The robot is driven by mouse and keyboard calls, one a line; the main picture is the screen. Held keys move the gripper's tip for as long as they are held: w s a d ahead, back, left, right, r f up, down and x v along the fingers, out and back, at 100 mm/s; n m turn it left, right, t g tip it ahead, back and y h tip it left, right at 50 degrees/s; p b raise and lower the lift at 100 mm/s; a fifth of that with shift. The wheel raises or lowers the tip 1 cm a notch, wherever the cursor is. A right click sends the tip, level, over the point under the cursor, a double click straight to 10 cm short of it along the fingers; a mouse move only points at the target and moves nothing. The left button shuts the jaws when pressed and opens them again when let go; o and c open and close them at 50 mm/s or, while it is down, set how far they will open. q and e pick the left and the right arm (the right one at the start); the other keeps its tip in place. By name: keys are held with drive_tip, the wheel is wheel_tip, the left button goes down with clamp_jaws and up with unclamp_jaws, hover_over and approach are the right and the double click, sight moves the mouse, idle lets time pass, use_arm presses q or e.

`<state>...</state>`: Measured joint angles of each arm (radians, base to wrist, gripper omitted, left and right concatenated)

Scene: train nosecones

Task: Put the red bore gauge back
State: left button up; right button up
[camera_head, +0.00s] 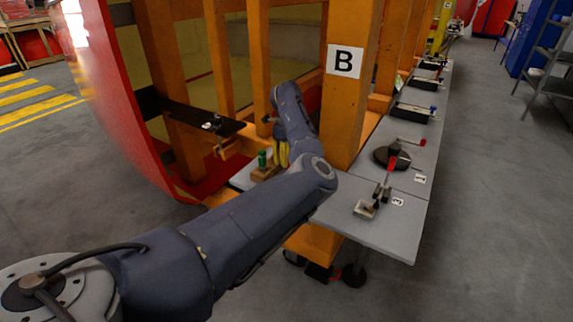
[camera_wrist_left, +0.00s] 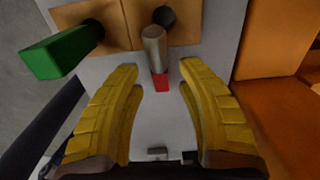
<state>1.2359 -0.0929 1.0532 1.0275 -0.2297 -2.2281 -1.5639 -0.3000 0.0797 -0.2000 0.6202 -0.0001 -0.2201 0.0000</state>
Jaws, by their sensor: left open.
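My left gripper (camera_head: 280,154) is at the far end of my left arm, over the table's near-left part beside the orange post. Its yellow fingers also show in the left wrist view (camera_wrist_left: 160,75), spread apart with nothing clamped between them. Between and just beyond the fingertips is a grey metal cylinder (camera_wrist_left: 154,45) with a red end (camera_wrist_left: 161,82), which looks like the red bore gauge. It is by a wooden block (camera_wrist_left: 116,14); whether it sits in the block I cannot tell. A green-handled piece (camera_wrist_left: 58,52) stands at the block's left. The gripper hides the gauge in the head view.
The green piece (camera_head: 262,158) and wooden block (camera_head: 264,173) stand left of my gripper. An orange post with a B sign (camera_head: 344,61) rises close on the right. The grey table (camera_head: 390,237) holds several tools farther right.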

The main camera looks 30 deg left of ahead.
use_arm(q)
wheel_tip(320, 180, up, 13)
drive_tip(key=shift+a, duration=0.15)
drive_tip(key=shift+o, duration=0.9)
drive_tip(key=shift+w+r, duration=0.1)
drive_tip(key=shift+r, duration=0.5)
